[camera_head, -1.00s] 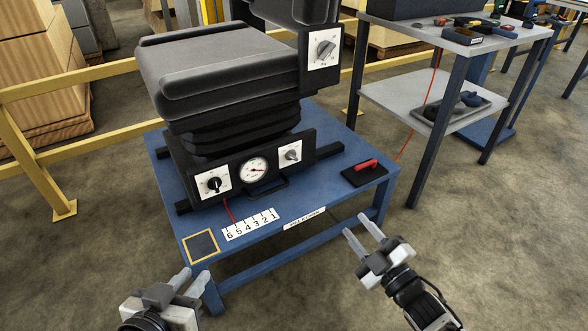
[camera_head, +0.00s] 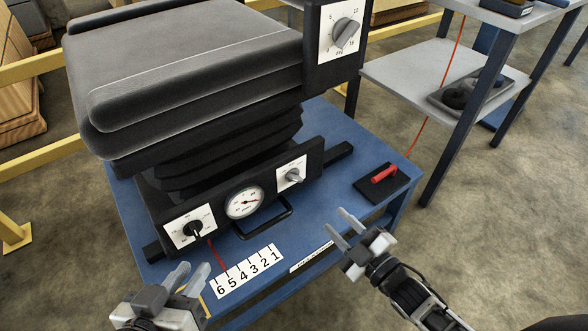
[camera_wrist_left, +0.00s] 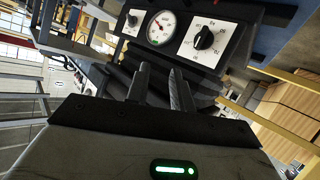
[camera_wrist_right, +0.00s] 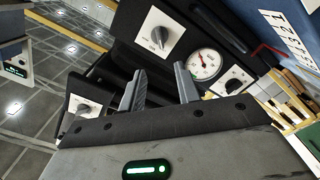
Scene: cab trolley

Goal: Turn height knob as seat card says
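The black seat (camera_head: 190,60) stands on a blue bench (camera_head: 330,135). Its front panel has a black knob (camera_head: 195,230) on a white dial plate at left, a round gauge (camera_head: 244,202) in the middle and a grey knob (camera_head: 292,175) at right. Another grey knob (camera_head: 346,32) sits higher, on the side box. My left gripper (camera_head: 188,268) is open and empty, in front of and below the black knob; its wrist view shows that knob (camera_wrist_left: 203,38) ahead. My right gripper (camera_head: 339,222) is open and empty, in front of the grey panel knob, apart from it. I cannot tell which knob sets height.
A numbered strip (camera_head: 246,270) runs along the bench front, with a red line reaching it. A black block with a red handle (camera_head: 383,175) lies at the bench's right. A black loop handle (camera_head: 265,223) juts below the gauge. A grey shelf trolley (camera_head: 420,68) stands right.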

